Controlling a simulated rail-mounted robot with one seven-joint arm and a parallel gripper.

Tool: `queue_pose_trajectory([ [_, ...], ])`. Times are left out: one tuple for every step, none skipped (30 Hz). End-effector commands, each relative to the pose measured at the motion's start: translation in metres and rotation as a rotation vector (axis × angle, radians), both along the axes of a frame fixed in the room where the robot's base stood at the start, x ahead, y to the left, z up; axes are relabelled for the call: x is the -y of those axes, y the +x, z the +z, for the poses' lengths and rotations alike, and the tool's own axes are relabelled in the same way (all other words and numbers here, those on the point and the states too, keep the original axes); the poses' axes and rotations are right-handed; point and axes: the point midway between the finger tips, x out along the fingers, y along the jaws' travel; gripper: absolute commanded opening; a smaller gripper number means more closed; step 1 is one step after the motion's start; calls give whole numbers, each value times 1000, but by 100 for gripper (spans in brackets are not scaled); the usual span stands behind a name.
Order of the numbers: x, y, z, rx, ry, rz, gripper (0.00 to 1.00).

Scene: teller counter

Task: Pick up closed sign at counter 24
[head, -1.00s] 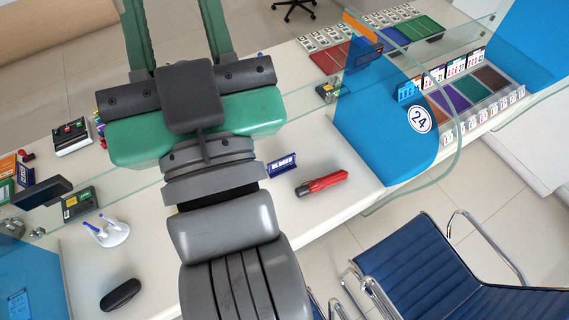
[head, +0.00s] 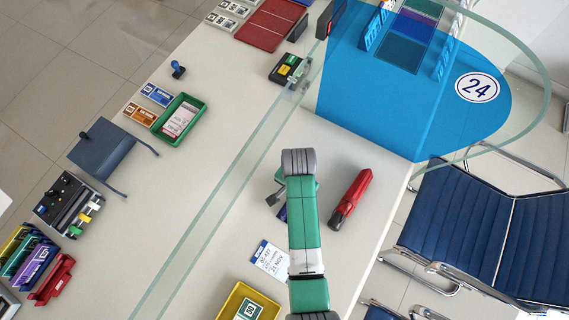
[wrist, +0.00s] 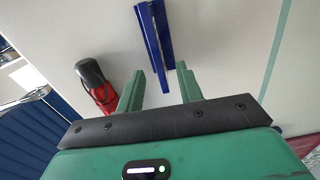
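The closed sign is a small blue sign on the customer-side ledge of counter 24. In the wrist view the closed sign (wrist: 152,35) is a narrow blue strip just beyond my fingertips, its near end close to the right finger. In the head view my arm covers nearly all of it, and only a blue sliver (head: 282,214) shows; its lettering is hidden. My gripper (wrist: 159,70) is open and empty above the ledge, its two green fingers apart. I cannot tell the exact height gap.
A red and black object (head: 351,198) lies right of the sign. A glass screen (head: 222,187) runs along the counter. A blue divider marked 24 (head: 440,125) stands beyond. A paper ticket (head: 270,259) and yellow tray (head: 229,300) lie nearer. Blue chairs (head: 470,220) stand at right.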

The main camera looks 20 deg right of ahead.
Motion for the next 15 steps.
queue_pose_trajectory([
  [0,0,0,1,-1,0,36],
  [0,0,-2,1,0,0,36],
  [0,0,-5,2,-1,1,36],
  [0,1,-9,3,-1,1,36],
  [0,0,-13,1,0,2,36],
  [-1,0,-19,3,-1,2,36],
  [-1,0,-22,3,-1,2,36],
  [-1,0,-24,3,-1,2,36],
  [-1,1,-25,4,-1,2,36],
  [-1,1,-25,5,-2,3,36],
  [-2,0,-27,5,-2,3,36],
  [-3,0,-32,5,-2,4,36],
  [-5,-1,-38,3,-1,4,36],
  [-7,-2,-44,3,0,5,36],
  [-9,-3,-52,3,0,5,36],
])
